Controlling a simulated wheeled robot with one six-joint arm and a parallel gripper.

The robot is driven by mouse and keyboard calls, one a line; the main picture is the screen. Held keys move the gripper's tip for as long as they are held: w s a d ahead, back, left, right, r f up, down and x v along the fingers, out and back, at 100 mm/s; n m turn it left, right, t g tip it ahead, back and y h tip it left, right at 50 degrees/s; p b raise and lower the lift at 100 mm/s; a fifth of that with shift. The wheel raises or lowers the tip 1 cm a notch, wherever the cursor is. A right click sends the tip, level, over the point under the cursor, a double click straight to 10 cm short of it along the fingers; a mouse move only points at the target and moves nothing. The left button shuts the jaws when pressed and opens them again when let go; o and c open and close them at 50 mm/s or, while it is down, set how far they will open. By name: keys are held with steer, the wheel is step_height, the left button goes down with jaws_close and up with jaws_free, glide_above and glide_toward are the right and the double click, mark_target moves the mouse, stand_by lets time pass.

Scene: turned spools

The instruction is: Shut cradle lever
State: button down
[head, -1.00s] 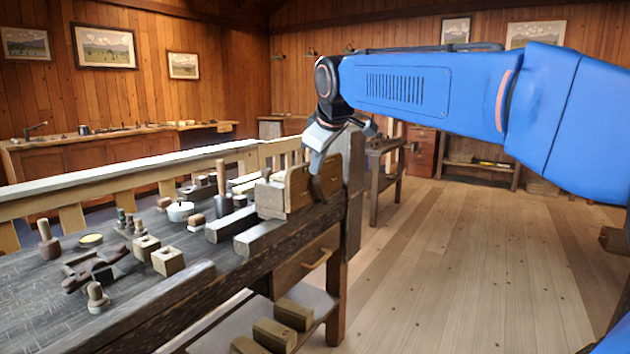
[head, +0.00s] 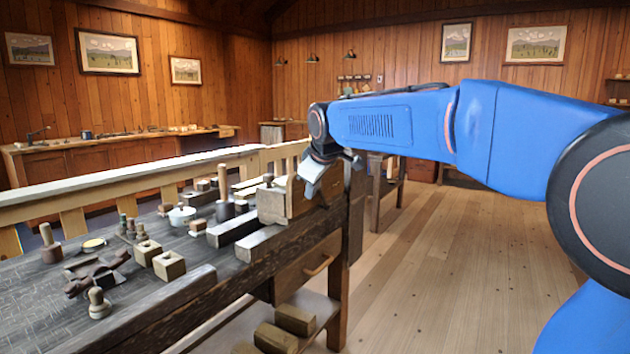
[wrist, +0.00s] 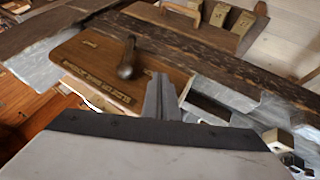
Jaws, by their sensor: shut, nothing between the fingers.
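A brown wooden cradle block (head: 298,198) stands at the far right end of the workbench. In the wrist view its flat face (wrist: 75,52) shows a small brass fitting and a lettered strip along one edge. A dark, rounded lever (wrist: 127,62) sticks out from this face. My gripper (wrist: 162,88) is shut and empty, with its fingertips close beside the lever, to its right in the wrist view. I cannot tell whether they touch. In the head view my gripper (head: 312,188) is at the block and covers part of it; the lever is not clear there.
Pale grey bars (head: 258,243) lie just left of the block on the bench. A white bowl (head: 182,215), square blocks with holes (head: 169,265) and several turned pieces stand farther left. A drawer (head: 306,265) is below the bench top. The floor at the right is open.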

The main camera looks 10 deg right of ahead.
steer(key=shift+w+d+r, duration=0.1)
steer(key=shift+w+d, duration=0.25)
steer(key=shift+w, duration=0.3)
steer(key=shift+w+d+f, duration=0.1)
steer(key=shift+w+d, duration=0.25)
steer(key=shift+w, duration=0.25)
steer(key=shift+w+d+r, duration=0.1)
steer(key=shift+w+d, duration=0.25)
steer(key=shift+w, duration=0.3)
steer(key=w+d+r+m+g+y, duration=0.2)
steer(key=w+d+g+y, duration=0.3)
steer(key=w+d, duration=0.5)
steer(key=shift+r, duration=0.15)
steer(key=shift+d, duration=0.1)
